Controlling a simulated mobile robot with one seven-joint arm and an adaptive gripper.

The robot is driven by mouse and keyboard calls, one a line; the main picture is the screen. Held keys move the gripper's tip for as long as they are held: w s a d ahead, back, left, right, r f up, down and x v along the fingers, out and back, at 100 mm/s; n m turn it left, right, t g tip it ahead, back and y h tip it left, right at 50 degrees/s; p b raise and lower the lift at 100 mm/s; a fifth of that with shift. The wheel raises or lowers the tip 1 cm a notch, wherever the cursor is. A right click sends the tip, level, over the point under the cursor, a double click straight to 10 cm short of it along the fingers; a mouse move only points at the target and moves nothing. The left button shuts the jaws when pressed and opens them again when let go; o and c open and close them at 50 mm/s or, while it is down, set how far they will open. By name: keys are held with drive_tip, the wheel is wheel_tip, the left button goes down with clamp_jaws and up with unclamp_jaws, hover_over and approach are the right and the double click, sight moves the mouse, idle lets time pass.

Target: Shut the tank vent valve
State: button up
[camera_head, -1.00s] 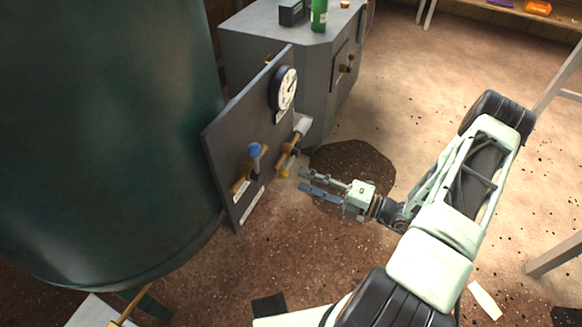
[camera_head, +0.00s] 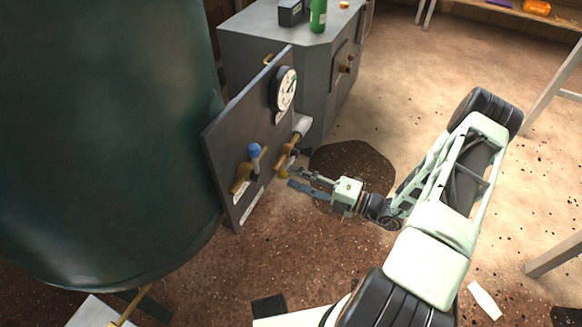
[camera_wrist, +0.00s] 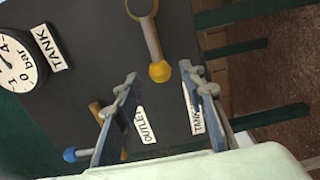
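A dark upright panel (camera_head: 225,150) carries two brass valves. The valve nearer my gripper (camera_head: 291,179) has a brass body (camera_head: 289,150) and a yellow-tipped part (camera_head: 282,174). In the wrist view a grey lever (camera_wrist: 150,38) ends in a yellow knob (camera_wrist: 160,72). My gripper (camera_wrist: 160,76) is open, and the knob shows between its fingertips; I cannot tell whether they touch it. A label beginning "TANK" (camera_wrist: 193,112) is partly hidden by the right finger. The other valve has a blue handle (camera_head: 254,150), also in the wrist view (camera_wrist: 70,154), near an "OUTLET" label (camera_wrist: 145,125).
A round pressure gauge (camera_head: 285,90) sits high on the panel, labelled "TANK" (camera_wrist: 48,47). A large green tank (camera_head: 100,130) stands left of the panel. A grey cabinet (camera_head: 290,40) with a green bottle (camera_head: 318,15) stands behind. Floor right of my gripper is mostly clear.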

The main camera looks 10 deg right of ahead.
drive_tip(key=x, duration=0.2)
drive_tip(key=shift+w+a, duration=0.2)
drive_tip(key=shift+a, duration=0.05)
idle(0.3)
drive_tip(key=c, duration=0.8)
